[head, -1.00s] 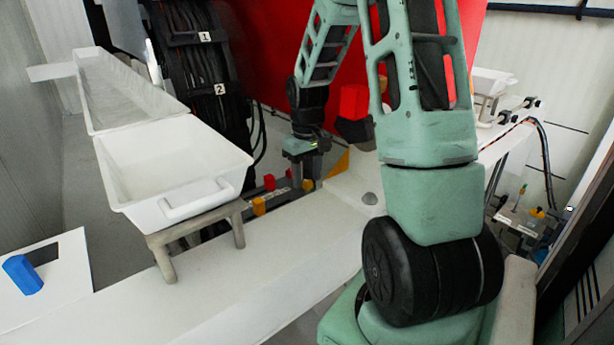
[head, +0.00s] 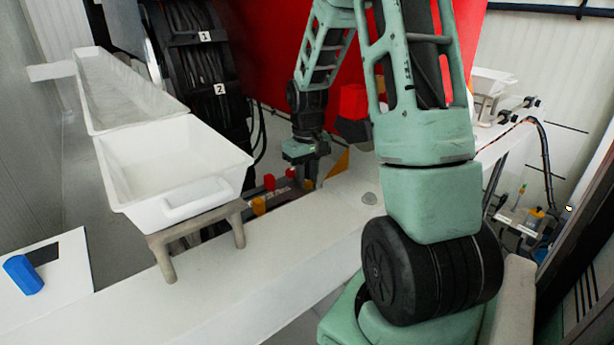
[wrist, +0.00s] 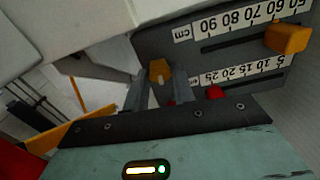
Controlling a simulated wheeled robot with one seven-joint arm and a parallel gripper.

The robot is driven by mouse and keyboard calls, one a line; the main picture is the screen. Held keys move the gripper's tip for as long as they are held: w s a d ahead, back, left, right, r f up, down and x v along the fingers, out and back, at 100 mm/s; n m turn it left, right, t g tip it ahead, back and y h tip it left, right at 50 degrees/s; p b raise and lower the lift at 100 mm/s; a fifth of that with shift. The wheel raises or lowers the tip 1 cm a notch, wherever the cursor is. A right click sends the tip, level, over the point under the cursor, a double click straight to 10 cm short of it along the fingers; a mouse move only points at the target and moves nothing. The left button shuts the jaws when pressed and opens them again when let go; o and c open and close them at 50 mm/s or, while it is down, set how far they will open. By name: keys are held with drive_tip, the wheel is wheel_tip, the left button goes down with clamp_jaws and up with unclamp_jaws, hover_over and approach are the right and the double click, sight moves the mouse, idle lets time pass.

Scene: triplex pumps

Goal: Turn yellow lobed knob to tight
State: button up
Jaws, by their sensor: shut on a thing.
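A yellow lobed knob (wrist: 159,71) sits between the two fingers of my gripper (wrist: 160,92) in the wrist view. My gripper is shut on it. In the head view my gripper (head: 308,180) points down at the far end of the dark scale plate (wrist: 160,40), and the held knob is mostly hidden there. A second yellow-orange knob (wrist: 288,38) stands on the plate near the upper right of the wrist view. It also shows at the plate's near end in the head view (head: 258,206).
Red knobs (head: 269,181) (head: 290,172) stand on the plate close to my gripper. A white trough (head: 180,165) on a stand is at the left. A red panel (head: 270,60) rises behind. A blue block (head: 23,274) lies at the far left. The white beam (head: 290,240) in front is clear.

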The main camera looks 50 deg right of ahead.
sight(309, 181)
drive_tip(key=m+p, duration=0.1)
drive_tip(key=m, duration=0.2)
drive_tip(key=shift+r+m, duration=0.1)
drive_tip(key=shift+m, duration=0.3)
drive_tip(key=m+p, duration=0.1)
drive_tip(key=m, duration=0.3)
drive_tip(key=shift+d+m+p, duration=0.1)
drive_tip(key=shift+m+p, duration=0.2)
drive_tip(key=m+p, duration=0.2)
drive_tip(key=m, duration=0.2)
drive_tip(key=shift+s+m, duration=0.1)
drive_tip(key=shift+m, duration=0.2)
drive_tip(key=shift+m+p, duration=1.15)
drive_tip(key=shift+m, duration=0.95)
drive_tip(key=shift+d, duration=0.1)
drive_tip(key=o, duration=1)
wheel_tip(309, 181, up, 17)
drive_tip(key=shift+r, duration=0.15)
